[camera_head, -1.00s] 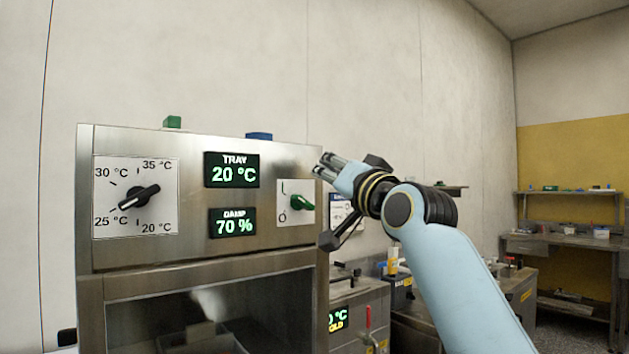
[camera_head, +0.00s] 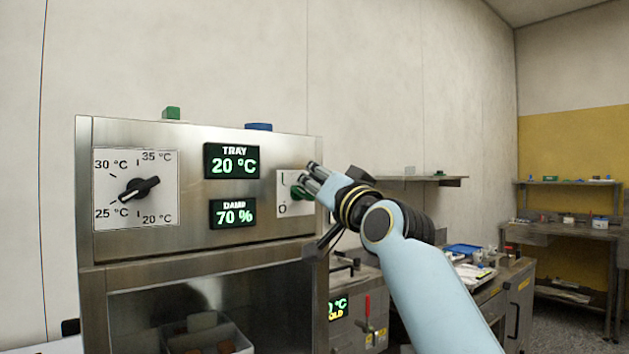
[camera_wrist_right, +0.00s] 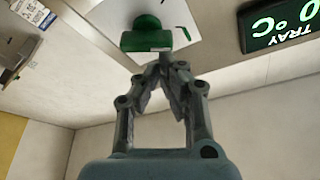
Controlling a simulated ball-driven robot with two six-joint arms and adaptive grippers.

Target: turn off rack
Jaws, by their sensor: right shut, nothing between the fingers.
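The rack is a steel cabinet (camera_head: 200,258) at the left in the head view. Its green switch knob (camera_head: 298,191) sits on a white plate (camera_head: 287,178) with a line mark above and an O mark below. My right gripper (camera_head: 310,174) is at this plate, its shut fingertips close beside the knob and partly hiding it. In the right wrist view the green knob (camera_wrist_right: 147,37) lies just beyond the shut, empty fingers (camera_wrist_right: 160,66); I cannot tell whether they touch it. My left gripper is not in view.
A black dial (camera_head: 139,188) with temperature marks is at the panel's left. The tray display (camera_head: 232,161) reads 20 °C and the damp display (camera_head: 232,214) reads 70 %. A lower steel unit with a red-handled lever (camera_head: 367,307) stands right of the rack.

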